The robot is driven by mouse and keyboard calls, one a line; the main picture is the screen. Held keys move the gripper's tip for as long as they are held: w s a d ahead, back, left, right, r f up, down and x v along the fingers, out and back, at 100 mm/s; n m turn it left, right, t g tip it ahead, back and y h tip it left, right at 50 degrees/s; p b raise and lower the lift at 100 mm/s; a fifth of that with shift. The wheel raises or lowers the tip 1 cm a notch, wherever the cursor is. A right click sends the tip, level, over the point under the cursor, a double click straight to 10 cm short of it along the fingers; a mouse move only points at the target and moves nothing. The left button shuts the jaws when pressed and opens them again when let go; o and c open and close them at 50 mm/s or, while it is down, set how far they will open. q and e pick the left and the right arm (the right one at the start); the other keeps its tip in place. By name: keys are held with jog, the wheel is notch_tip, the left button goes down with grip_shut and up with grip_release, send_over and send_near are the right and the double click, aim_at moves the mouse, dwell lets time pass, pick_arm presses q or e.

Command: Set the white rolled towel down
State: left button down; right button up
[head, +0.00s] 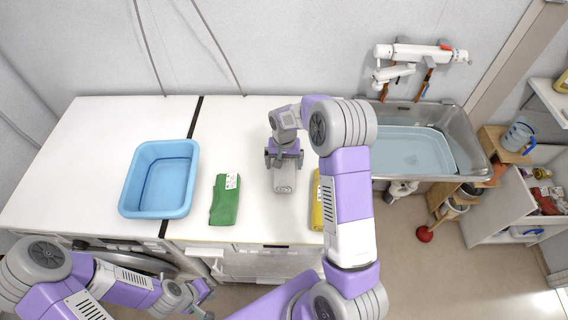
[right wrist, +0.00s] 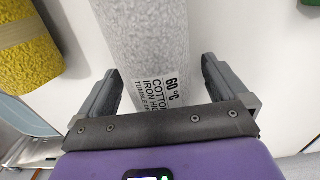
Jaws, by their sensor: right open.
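The white rolled towel (head: 284,181) lies on the white counter between the green and yellow towels. In the right wrist view, the towel (right wrist: 146,40) runs between my fingers, with a printed care label on its near end. My right gripper (head: 284,158) is at the towel's far end in the head view. In the right wrist view, my right gripper (right wrist: 161,85) is open, one finger on each side of the towel, with a gap visible at the right finger. My left gripper (head: 198,297) is low at the bottom edge, in front of the counter; its fingers are unclear.
A green towel (head: 224,202) and a blue basin (head: 131,187) are to the left on the counter. A yellow towel (head: 316,206) lies close on the right, partly hidden by my right arm. A metal sink (head: 466,139) with a water-filled tub (head: 418,152) stands further right.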

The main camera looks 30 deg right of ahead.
jog(key=shift+r, duration=0.1)
jog(key=c, duration=1.1)
